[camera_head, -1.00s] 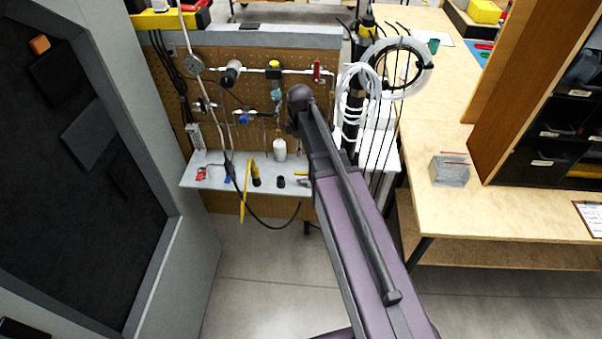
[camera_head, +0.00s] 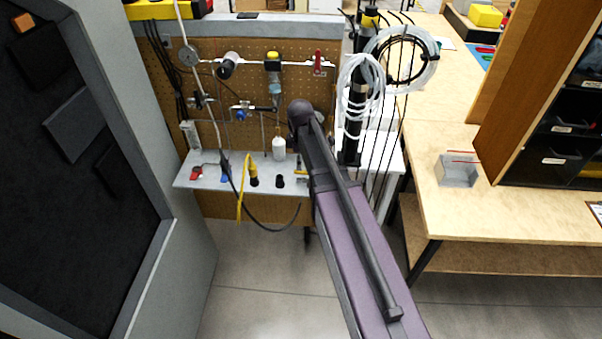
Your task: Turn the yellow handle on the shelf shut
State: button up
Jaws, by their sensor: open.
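A yellow upright piece with a dark lower end (camera_head: 253,169) stands on the grey shelf (camera_head: 210,186) below the pegboard; it looks like the yellow handle. A smaller yellow bit (camera_head: 302,168) shows at the shelf's right end, partly hidden by my arm, and I cannot tell what it is. How far either is turned is too small to tell. My purple arm reaches up across the middle, its dark wrist end in front of the pegboard, right of the white bottle. My gripper is hidden behind the arm.
Red (camera_head: 196,173) and blue (camera_head: 224,177) pieces, a black piece (camera_head: 279,182) and a white bottle (camera_head: 279,148) are along the shelf. A yellow strip (camera_head: 241,200) and black cable hang at its front. Coiled white tubing (camera_head: 361,88) is to the right. The floor before the shelf is clear.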

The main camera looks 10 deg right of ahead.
aim_at(305, 172)
jog(key=shift+f+b, duration=1.55)
jog(key=shift+f, duration=0.3)
grip_shut()
